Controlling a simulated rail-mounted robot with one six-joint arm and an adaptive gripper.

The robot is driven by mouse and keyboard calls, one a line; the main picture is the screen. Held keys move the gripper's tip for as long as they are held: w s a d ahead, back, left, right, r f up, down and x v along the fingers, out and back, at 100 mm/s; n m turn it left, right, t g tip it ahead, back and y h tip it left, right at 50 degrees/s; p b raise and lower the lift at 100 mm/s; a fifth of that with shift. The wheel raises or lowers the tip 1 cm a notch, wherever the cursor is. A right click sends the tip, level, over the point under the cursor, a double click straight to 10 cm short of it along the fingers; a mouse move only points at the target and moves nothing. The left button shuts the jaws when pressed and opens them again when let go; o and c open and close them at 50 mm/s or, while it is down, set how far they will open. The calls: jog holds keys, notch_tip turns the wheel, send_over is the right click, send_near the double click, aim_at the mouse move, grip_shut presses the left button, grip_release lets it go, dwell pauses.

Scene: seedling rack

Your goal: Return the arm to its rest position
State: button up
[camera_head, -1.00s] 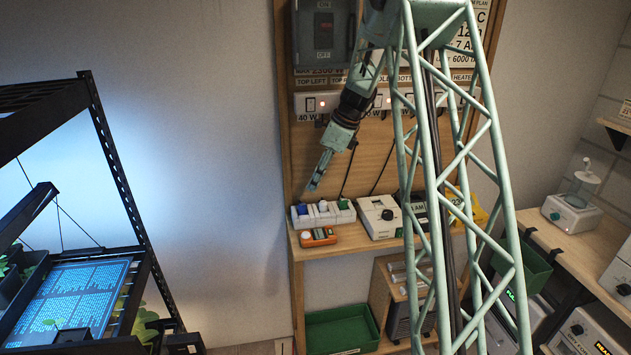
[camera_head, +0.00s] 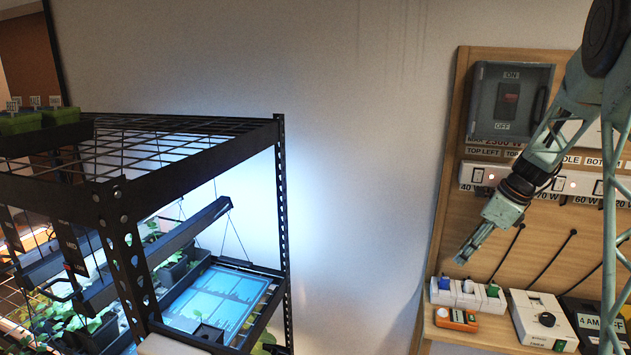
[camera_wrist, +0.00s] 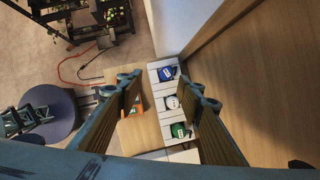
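My gripper (camera_head: 468,255) is at the end of my pale green arm, in front of the wooden switch panel and just above a white socket strip in the head view. In the wrist view my gripper (camera_wrist: 160,95) has its two fingers spread wide apart with nothing held between them. Beyond the fingers lies the white socket strip (camera_wrist: 166,104) with blue, white and green plugs. The strip also shows in the head view (camera_head: 466,297). The arm reaches down and left from the upper right.
A black seedling rack (camera_head: 281,200) with lit trays stands at left. Bare wall (camera_head: 370,170) separates it from the panel. An orange device (camera_head: 455,319) and a white timer box (camera_head: 541,322) sit by the strip. A switch box (camera_head: 508,100) is above.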

jog(key=s+a+r+n+h+b, duration=0.1)
jog(key=s+a+r+n+b, duration=0.1)
jog(key=s+a+r+n, duration=0.65)
jog(key=s+a+r+n+h+b, duration=0.1)
jog(key=s+a+r+n, duration=0.3)
jog(key=s+a+r, duration=0.95)
jog(key=s+a+f+n+b, duration=0.1)
jog(key=s+n, duration=0.3)
jog(key=s, duration=0.7)
jog(key=s+a+f+n+b, duration=0.1)
jog(key=s+a+f+n, duration=0.1)
jog(key=s, duration=0.9)
jog(key=s+a+f+n+t+h+b, duration=0.1)
jog(key=s+a+f+n, duration=0.1)
jog(key=s+n, duration=0.5)
jog(key=shift+s+f+b, duration=0.4)
jog(key=shift+s+f, duration=0.35)
jog(key=shift+s, duration=1.6)
jog(key=shift+d, duration=0.15)
